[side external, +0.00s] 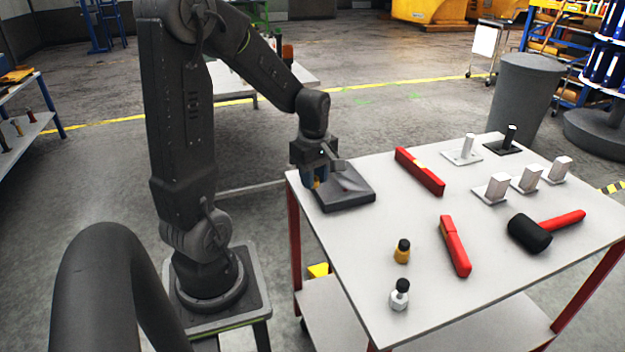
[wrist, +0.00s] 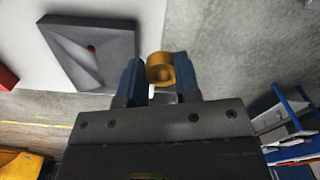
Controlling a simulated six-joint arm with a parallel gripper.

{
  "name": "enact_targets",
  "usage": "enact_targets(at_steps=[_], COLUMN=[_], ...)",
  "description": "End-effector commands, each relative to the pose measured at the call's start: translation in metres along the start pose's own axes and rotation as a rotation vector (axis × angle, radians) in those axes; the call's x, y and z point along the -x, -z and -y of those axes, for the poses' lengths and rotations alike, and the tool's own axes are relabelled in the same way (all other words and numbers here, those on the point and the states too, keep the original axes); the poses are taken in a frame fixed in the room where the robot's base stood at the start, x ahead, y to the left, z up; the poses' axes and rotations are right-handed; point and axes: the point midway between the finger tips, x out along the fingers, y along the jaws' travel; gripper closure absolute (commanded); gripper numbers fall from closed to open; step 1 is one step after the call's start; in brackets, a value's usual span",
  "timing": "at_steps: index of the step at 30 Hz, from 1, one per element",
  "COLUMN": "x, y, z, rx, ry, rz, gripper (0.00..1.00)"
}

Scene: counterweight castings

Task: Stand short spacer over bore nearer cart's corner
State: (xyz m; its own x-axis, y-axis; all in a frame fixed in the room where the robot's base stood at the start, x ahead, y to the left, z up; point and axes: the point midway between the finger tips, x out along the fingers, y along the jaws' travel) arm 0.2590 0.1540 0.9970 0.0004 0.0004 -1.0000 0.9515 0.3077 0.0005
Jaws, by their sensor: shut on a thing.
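The dark grey casting (side external: 347,197) lies at the cart's left corner and shows with a sloped top in the wrist view (wrist: 75,40). A small reddish spot (wrist: 91,48) marks its top; I cannot tell whether it is a bore, and no second opening is clear. My gripper (wrist: 158,75) is shut on a short yellow spacer (wrist: 160,66), a ring with its round end facing the wrist camera. In the side view my gripper (side external: 316,181) is at the casting's left edge, the spacer (side external: 316,184) mostly hidden between the fingers. Contact with the casting cannot be told.
The cart top (side external: 340,245) is clear in front of the casting. A red bar (side external: 420,170), red-handled tool (side external: 455,247), black-headed mallet (side external: 530,232), yellow piece with black top (side external: 402,251) and silver piece with black top (side external: 399,294) lie or stand around it. Several white blocks stand farther right.

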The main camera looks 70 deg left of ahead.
Motion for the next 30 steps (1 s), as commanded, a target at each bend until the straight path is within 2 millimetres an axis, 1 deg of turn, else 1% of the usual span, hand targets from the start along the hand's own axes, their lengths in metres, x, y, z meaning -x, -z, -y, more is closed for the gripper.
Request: enact_targets(at_steps=[5, 6, 9, 12, 15, 18, 21, 30], x=[0.001, 0.0, -0.004, -0.009, -0.015, -0.019, -0.021, -0.021], y=[0.028, 0.037, 0.058, 0.077, 0.093, 0.104, 0.11, 0.112], z=[-0.046, -0.059, -0.089, -0.114, -0.133, -0.146, -0.153, -0.155], rx=[0.003, 0.002, 0.003, 0.002, 0.002, 0.0, 0.0, 0.0], ry=[0.002, 0.001, 0.003, 0.003, 0.003, 0.001, 0.001, 0.0], rz=[0.001, 0.001, 0.002, 0.002, 0.002, 0.001, 0.001, 0.0], gripper=[0.94, 0.94, 0.94, 0.94, 0.94, 0.94, 0.94, 0.94])
